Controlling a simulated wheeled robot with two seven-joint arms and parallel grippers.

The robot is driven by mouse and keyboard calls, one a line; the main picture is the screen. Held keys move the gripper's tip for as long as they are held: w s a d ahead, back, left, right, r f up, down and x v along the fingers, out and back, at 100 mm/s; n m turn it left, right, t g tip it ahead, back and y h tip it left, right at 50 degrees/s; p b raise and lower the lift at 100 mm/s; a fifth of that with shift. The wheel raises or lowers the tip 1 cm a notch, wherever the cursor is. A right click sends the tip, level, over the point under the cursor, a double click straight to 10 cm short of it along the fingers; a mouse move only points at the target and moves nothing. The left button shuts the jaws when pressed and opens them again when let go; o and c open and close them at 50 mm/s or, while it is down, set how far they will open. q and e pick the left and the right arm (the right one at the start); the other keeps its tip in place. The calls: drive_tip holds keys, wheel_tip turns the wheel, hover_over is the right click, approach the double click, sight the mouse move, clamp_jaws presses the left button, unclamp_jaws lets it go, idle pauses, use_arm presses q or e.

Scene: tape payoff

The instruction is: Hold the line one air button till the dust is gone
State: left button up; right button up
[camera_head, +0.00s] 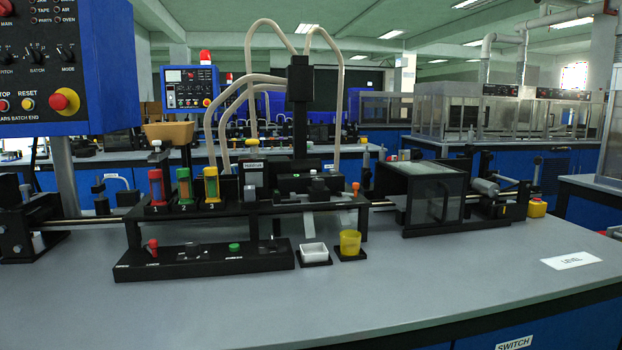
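A black control strip (205,265) lies along the front of the bench machine. It carries a red-topped lever (153,246), a dark knob (192,249), a green button (234,247) and a small pale control (272,244). Their labels are too small to read, so I cannot tell which is the air button. A blue panel (100,62) at upper left has small lamps, one labelled AIR. No dust can be made out at this size. Neither of my grippers is in view.
Behind the strip stand three numbered holders (184,186) with red, green and yellow parts. A white tray (314,253) and a yellow cup (350,242) sit right of the strip. A glass-sided box (435,198) is further right.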

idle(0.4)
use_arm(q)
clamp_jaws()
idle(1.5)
